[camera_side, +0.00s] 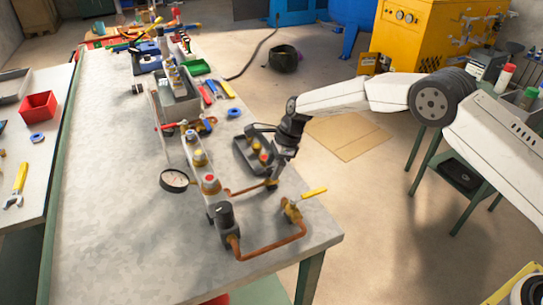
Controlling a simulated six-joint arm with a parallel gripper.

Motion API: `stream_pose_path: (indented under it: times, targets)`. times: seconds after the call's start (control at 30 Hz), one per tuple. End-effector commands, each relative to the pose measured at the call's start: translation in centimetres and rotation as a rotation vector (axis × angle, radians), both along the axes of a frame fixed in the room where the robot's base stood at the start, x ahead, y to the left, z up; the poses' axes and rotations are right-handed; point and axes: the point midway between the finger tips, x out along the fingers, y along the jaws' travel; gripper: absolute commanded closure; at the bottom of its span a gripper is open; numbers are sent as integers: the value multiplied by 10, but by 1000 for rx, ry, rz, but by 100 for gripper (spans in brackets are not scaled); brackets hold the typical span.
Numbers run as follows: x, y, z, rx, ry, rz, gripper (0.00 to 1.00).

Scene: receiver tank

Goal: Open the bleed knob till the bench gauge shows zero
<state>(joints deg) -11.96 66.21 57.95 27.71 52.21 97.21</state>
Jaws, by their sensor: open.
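The round bench gauge (174,180) has a dark rim and a pale face, and it lies at the left of the pipework on the bench. Its needle is too small to read. My gripper (271,182) points down over the right side of the bench, with its fingertips at a small brass fitting at the end of a copper pipe (247,189). The fingers are open; whether they touch the fitting cannot be told. A bleed knob is not clearly identifiable; the fingers may hide it. A black knobbed block (224,214) stands nearer the front.
A yellow-handled valve (291,209) stands to the right of my gripper. A dark tray (255,153) with small parts lies just behind it. Pale fittings with red and yellow caps (209,183) line the manifold. The bench's left side (110,210) is clear.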

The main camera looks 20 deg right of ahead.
Motion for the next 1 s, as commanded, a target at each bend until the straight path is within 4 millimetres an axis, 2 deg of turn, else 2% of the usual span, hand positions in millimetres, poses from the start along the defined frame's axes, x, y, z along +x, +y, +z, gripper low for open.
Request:
stream_pose_path:
  times: [0.27, 0.3, 0.37, 0.5, 0.53, 1.0]
  targets:
    - [0, 1, -1, 0, 0, 0, 22]
    - [0, 1, -1, 0, 0, 0, 29]
    - [0, 1, -1, 0, 0, 0, 48]
    - [0, 1, -1, 0, 0, 0, 92]
    - [0, 1, -1, 0, 0, 0, 100]
    - [1, 1, -1, 0, 1, 64, 100]
